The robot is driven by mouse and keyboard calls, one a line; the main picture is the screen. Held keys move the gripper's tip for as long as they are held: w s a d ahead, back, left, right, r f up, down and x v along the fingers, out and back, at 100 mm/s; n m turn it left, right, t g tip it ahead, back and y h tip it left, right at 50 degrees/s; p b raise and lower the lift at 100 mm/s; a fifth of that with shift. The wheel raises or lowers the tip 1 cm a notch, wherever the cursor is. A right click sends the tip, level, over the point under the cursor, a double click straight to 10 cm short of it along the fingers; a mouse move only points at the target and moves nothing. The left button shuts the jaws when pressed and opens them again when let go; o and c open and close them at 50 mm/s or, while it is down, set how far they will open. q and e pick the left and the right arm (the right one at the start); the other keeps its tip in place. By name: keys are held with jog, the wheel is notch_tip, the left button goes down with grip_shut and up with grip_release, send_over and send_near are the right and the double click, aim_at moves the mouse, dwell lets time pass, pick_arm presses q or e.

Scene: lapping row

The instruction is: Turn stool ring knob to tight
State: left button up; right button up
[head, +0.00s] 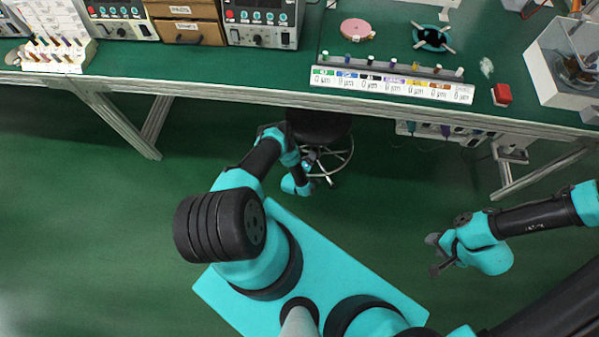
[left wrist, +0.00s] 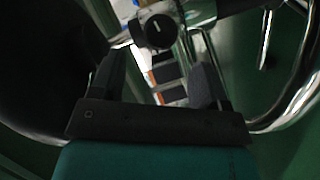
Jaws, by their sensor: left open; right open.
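The stool has a round black seat (head: 320,126) and a chrome foot ring (head: 347,160), partly under the bench. In the left wrist view, the round black ring knob (left wrist: 153,30) with a white pointer line sits just beyond my fingertips, roughly centred between them. The chrome ring (left wrist: 300,90) curves at the right of that view. My left gripper (left wrist: 153,65) is open and empty, with the knob not between its fingers. In the head view, the knob is too small to make out beside my left arm. My right gripper (head: 437,255) is open and empty, far right of the stool.
The bench's front edge (head: 250,95) runs above the stool, with a labelled row of pads (head: 392,84) on it. A bench leg (head: 118,118) stands left of the stool. Green floor between the stool and my right gripper is clear.

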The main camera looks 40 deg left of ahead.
pick_arm(q)
jog(key=v, duration=1)
